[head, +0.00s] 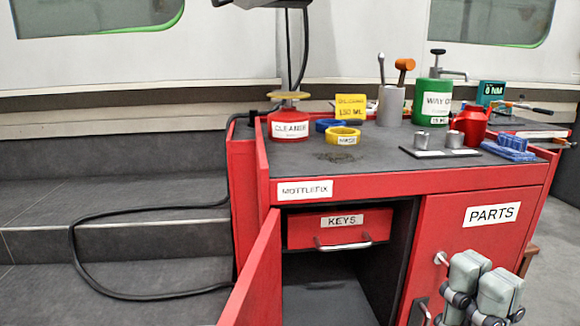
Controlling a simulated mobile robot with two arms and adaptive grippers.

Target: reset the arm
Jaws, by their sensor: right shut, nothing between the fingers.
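My right gripper (484,275) is at the lower right, its two grey fingers pointing up and shut with nothing between them. It shows in front of the right door (440,235) of the red cabinet, the door labelled PARTS. A door handle (419,312) shows just left of it. Whether the gripper touches the door cannot be told. My left gripper is not in view.
The cabinet's left door (255,275) stands open, showing a KEYS drawer (340,229) above an empty-looking space. Its top holds a red CLEANER can (290,127), a green can (432,103) and several tools. A black hose (72,245) lies over the steps at left.

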